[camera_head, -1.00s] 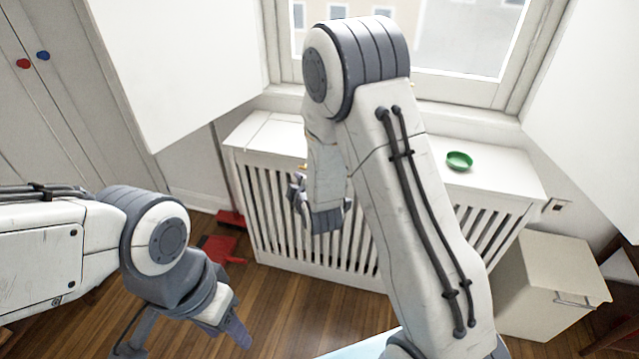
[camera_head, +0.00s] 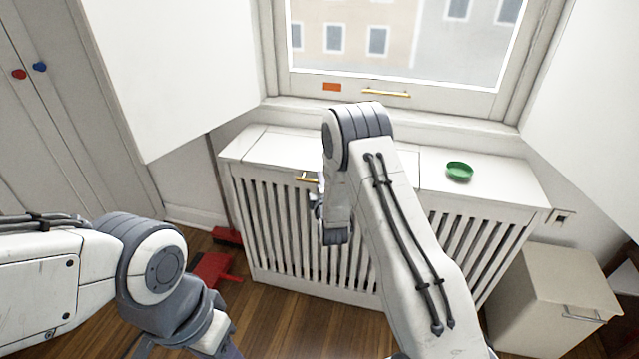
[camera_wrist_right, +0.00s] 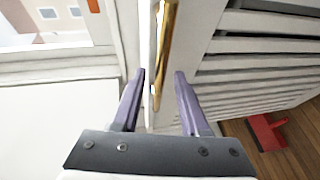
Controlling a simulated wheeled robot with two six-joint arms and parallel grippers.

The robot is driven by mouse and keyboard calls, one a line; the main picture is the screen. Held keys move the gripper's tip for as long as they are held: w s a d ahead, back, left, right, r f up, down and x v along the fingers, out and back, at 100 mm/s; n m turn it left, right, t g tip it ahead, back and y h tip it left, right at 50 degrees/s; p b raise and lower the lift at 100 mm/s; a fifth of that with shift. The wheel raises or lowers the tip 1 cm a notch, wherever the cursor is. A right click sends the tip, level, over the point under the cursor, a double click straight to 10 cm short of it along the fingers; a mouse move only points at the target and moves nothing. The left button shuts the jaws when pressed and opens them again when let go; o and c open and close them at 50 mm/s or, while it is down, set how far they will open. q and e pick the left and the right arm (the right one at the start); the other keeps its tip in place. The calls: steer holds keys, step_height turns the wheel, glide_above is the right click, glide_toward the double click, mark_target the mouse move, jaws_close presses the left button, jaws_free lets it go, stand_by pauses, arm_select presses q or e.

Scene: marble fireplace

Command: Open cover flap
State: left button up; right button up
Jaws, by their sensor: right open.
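The cover flap (camera_head: 285,150) is a white panel in the top of the slatted radiator cover, lying flat and closed. A brass handle (camera_head: 307,178) sits at its front edge. My right gripper (camera_head: 316,205) is beside and just below this handle, mostly hidden by my right arm. In the right wrist view the purple fingers (camera_wrist_right: 160,80) are open, with the brass handle (camera_wrist_right: 166,45) showing between and beyond their tips; I cannot tell whether they touch it.
A green bowl (camera_head: 460,172) stands on the cover's right part. A window (camera_head: 410,40) is behind. A small cabinet (camera_head: 555,300) stands at the right. A red dustpan (camera_head: 212,268) lies on the wooden floor at the left.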

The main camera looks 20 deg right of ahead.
steer(key=shift+w+d+f, duration=0.1)
steer(key=shift+w, duration=0.4)
steer(key=shift+c, duration=0.3)
jaws_close()
stand_by(0.9)
